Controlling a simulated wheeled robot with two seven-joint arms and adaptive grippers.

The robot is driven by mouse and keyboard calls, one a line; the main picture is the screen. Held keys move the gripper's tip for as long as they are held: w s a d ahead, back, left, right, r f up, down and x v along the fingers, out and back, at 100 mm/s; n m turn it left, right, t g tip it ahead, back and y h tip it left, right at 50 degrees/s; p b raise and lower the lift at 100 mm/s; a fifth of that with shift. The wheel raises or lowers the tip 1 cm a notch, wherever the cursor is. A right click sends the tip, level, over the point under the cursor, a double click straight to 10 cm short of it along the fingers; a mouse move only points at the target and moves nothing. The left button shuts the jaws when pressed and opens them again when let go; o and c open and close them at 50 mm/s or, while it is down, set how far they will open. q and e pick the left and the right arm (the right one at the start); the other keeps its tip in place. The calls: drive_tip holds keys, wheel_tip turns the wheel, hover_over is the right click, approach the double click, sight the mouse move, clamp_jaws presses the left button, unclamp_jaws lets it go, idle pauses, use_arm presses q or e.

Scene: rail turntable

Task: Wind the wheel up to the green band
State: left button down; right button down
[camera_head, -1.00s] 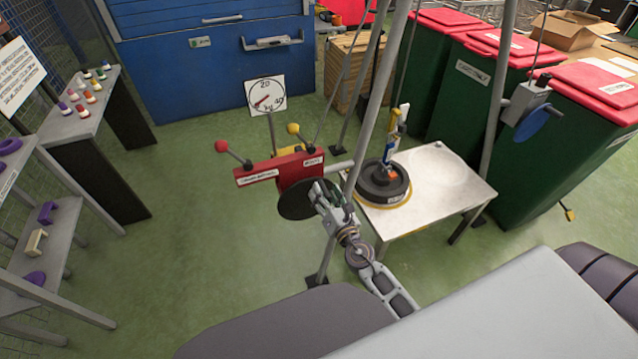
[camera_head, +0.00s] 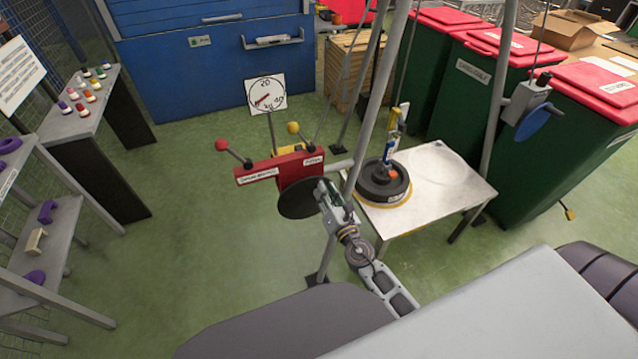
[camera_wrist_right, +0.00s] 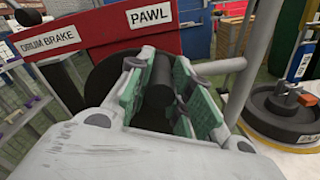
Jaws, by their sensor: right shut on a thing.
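A red winch housing (camera_head: 292,172), labelled DRUM BRAKE and PAWL, sits on a post of the frame, with a dark disc (camera_head: 297,203) below its front. My right gripper (camera_head: 328,190) is at the disc's right edge. In the right wrist view its green-padded fingers (camera_wrist_right: 163,85) are shut around a black crank handle (camera_wrist_right: 159,75). A thick black wheel (camera_head: 382,183) lies flat on a yellow ring on the metal table (camera_head: 435,165), with a blue and yellow fitting upright at its middle. I cannot make out a green band. My left gripper is out of view.
A dial (camera_head: 265,93) with a red needle stands behind the winch. Red-knobbed (camera_head: 222,145) and yellow-knobbed (camera_head: 293,128) levers rise from it. Grey frame legs (camera_head: 378,95) stand close beside my arm.

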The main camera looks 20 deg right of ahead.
drive_tip(key=shift+d+f+m+b, duration=0.55)
drive_tip(key=shift+m+b, duration=0.2)
drive_tip(key=shift+m, duration=0.15)
drive_tip(key=shift+d+f+m+b, duration=0.4)
drive_tip(key=shift+d+m+b, duration=0.25)
drive_tip(key=shift+m, duration=0.25)
drive_tip(key=shift+a, duration=0.1)
drive_tip(key=shift+f, duration=0.15)
